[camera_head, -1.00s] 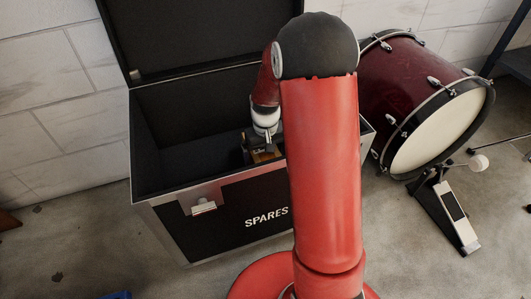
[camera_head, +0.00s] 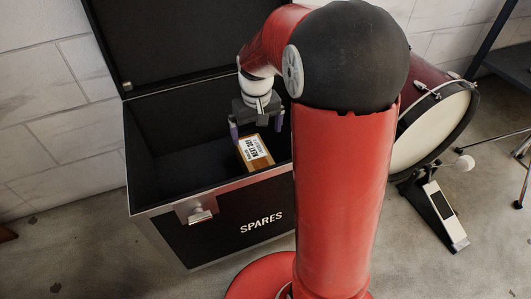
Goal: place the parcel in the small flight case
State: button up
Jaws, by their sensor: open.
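The parcel (camera_head: 255,153) is a small brown box with a white label. It lies inside the small flight case, a black box with metal edges (camera_head: 165,208), an open lid and "SPARES" on its front. The parcel is near the case's right part, partly behind the front rim. My gripper (camera_head: 256,134) is open above the case's interior, just behind and above the parcel, its fingers spread and apart from it as far as I can see. My red arm hides the case's right end.
A dark red bass drum (camera_head: 437,120) stands to the right of the case, with a pedal (camera_head: 443,217) on the floor in front. The open lid (camera_head: 180,40) rises behind the case against a white block wall (camera_head: 50,110).

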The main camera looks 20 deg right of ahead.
jog(key=s+a+r+t, duration=0.2)
jog(key=s+r, duration=0.3)
jog(key=s, duration=0.5)
jog(key=s+a+r+t, duration=0.3)
jog(key=s+r, duration=0.2)
jog(key=s, duration=0.5)
jog(key=shift+s, duration=0.4)
jog(key=shift+r, duration=0.15)
